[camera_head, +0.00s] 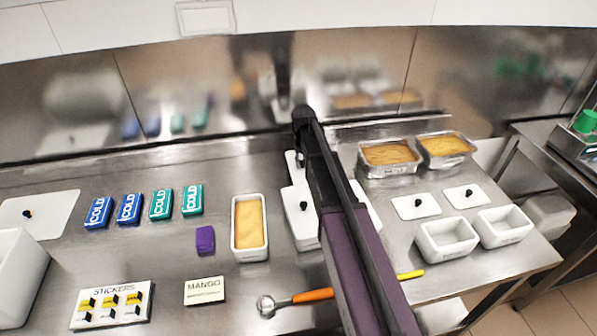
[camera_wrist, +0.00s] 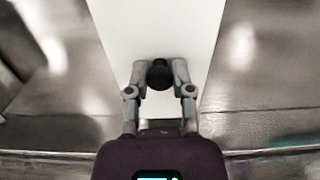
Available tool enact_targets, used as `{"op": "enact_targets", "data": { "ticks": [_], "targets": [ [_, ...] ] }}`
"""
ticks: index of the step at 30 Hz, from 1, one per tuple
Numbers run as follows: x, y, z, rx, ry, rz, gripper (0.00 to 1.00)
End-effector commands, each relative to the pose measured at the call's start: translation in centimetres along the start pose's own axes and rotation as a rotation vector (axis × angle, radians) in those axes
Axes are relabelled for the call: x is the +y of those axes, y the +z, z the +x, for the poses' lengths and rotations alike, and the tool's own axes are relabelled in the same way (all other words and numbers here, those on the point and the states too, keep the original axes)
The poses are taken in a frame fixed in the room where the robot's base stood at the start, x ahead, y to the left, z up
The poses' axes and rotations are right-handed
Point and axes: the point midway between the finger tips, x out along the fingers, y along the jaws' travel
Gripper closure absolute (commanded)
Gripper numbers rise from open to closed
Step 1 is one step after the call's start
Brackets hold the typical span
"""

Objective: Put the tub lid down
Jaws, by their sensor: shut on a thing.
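My gripper (camera_wrist: 159,75) is shut on the black knob (camera_wrist: 159,74) of a white tub lid (camera_wrist: 155,28) in the wrist view. The lid's flat white face runs up out of that picture. In the head view my arm hides most of the gripper, and a narrow white piece (camera_head: 292,164) beside the arm's far end seems to be the held lid. Whether it touches the counter cannot be told. A white lid with a black knob (camera_head: 299,226) shows just in front of it, partly behind my arm. An open white tub with yellow filling (camera_head: 235,240) stands to its left.
Blue and teal cold packs (camera_head: 128,209), a purple block (camera_head: 205,240), a MANGO card (camera_head: 204,290) and a sticker sheet (camera_head: 112,304) lie left. An orange-handled scoop (camera_head: 312,295) lies in front. Small lids (camera_head: 416,208), empty tubs (camera_head: 447,255) and filled pans (camera_head: 388,171) stand right.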

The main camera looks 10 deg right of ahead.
Motion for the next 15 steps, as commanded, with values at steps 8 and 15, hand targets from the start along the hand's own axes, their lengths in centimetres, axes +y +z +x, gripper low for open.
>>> {"op": "enact_targets", "data": {
  "ticks": [8, 15],
  "targets": [
    [0.0, 0.0, 2.1, 0.0, 0.0, 0.001, 1.0],
    [0.1, 0.0, 3.6, 0.0, 0.0, 0.001, 1.0]
  ]
}}
